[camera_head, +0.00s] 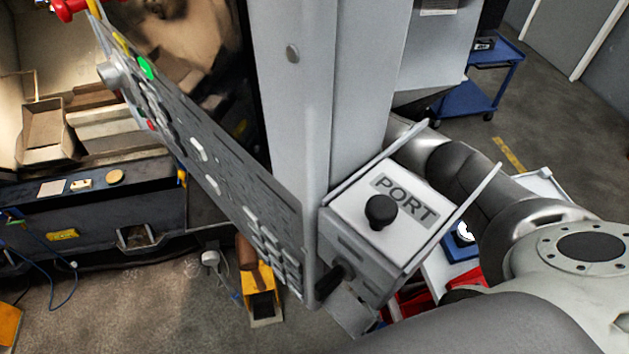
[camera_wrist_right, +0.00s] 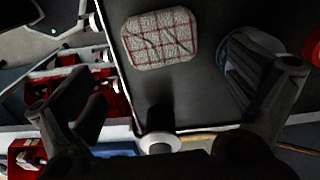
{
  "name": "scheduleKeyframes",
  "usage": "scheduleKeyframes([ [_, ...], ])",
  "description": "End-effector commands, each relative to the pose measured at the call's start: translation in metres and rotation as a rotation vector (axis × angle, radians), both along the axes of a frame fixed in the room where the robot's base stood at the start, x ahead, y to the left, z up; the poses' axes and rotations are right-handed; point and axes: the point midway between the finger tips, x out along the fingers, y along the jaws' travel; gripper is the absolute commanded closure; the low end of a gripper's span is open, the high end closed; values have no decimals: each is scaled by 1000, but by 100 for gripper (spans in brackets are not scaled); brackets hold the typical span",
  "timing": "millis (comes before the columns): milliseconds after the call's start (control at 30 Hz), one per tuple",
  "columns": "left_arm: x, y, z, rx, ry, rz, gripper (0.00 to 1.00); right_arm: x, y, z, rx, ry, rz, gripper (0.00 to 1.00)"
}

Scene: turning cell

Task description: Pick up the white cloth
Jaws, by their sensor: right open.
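The white cloth (camera_wrist_right: 160,38) is pale with a red check pattern. It lies flat, slightly creased, on a dark surface (camera_wrist_right: 195,92) in the right wrist view, near the top middle. My right gripper (camera_wrist_right: 172,102) is open and empty, with its two dark fingers spread left and right below the cloth in the picture. Neither finger touches it. In the head view the cloth cannot be made out; my right arm fills the right side and its gripper is hidden. My left gripper is in neither view.
A grey-blue rounded item (camera_wrist_right: 240,65) sits beside the right finger. Red bins (camera_wrist_right: 112,92) stand left of the dark surface. In the head view, a PORT box (camera_head: 350,215) and button panel (camera_head: 205,155) stand close by; a blue cart (camera_head: 480,75) is further back.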

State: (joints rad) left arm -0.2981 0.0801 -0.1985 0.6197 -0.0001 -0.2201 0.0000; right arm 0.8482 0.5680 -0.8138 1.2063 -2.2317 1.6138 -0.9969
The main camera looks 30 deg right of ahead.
Motion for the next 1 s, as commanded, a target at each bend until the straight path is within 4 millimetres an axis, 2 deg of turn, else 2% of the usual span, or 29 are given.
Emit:
scheduleKeyframes([
  [100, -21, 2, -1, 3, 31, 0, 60, 0, 1, -14, 2, 1, 0, 0],
  [200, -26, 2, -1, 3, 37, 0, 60, 0, 1, -19, 1, 0, 0, 0],
  [367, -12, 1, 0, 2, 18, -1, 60, -1, 3, -32, 3, 1, -2, 0],
  [467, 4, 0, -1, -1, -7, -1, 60, -2, 5, -48, 4, 2, -1, 0],
  [567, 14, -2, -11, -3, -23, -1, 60, -1, 5, -66, 4, 0, -1, 0],
  [667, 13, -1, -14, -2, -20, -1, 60, 0, 4, -72, 3, -2, -1, 0],
  [867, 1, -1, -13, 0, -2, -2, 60, 0, 4, -70, 2, -2, -1, 0],
  [1000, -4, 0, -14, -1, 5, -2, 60, -1, 4, -70, 2, -1, -1, 17],
])
